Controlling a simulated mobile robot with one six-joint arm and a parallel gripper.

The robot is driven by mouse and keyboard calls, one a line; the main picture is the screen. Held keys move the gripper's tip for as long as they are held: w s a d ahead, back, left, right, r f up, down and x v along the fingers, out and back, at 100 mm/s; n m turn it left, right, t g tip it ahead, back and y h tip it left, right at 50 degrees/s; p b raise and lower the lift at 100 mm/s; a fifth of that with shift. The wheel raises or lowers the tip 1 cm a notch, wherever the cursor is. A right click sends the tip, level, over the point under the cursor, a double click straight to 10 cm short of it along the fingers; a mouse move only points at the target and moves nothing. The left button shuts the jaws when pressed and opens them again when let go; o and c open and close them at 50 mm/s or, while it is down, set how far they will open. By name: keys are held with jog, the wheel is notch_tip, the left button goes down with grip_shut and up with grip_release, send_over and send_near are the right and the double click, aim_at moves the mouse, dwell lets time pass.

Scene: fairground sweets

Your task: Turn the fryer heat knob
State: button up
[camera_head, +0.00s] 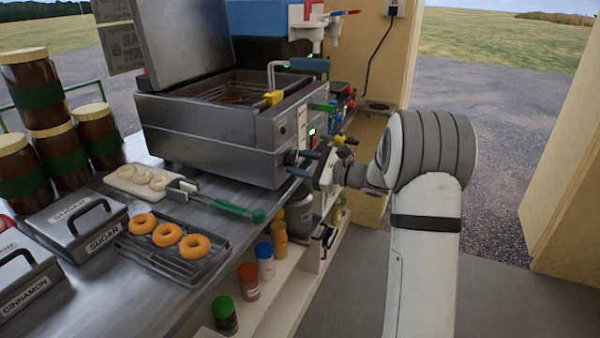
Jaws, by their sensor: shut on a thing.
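The steel fryer (215,135) stands on the counter with its lid raised at the back and a basket (240,96) in its open well. The dark heat knob (291,158) sits low on this panel. My gripper (301,164) reaches in from the right, one blue-grey finger above and one below, shut on the knob. The fingers partly hide the knob, so its pointer and setting cannot be read.
On the counter (75,292) are a rack (190,262) with orange doughnuts, a board (122,186) with pale rings, green-handled tongs (225,206), labelled tins (78,226) and dark jars (95,130). Bottles (265,260) stand on a shelf below. The floor (345,305) at right is clear.

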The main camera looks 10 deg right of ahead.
jog(key=shift+n+b, duration=0.3)
dwell(0.4)
jog(key=o, duration=1)
jog(key=v, duration=0.8)
jog(key=shift+p, duration=0.3)
jog(key=shift+a, duration=0.1)
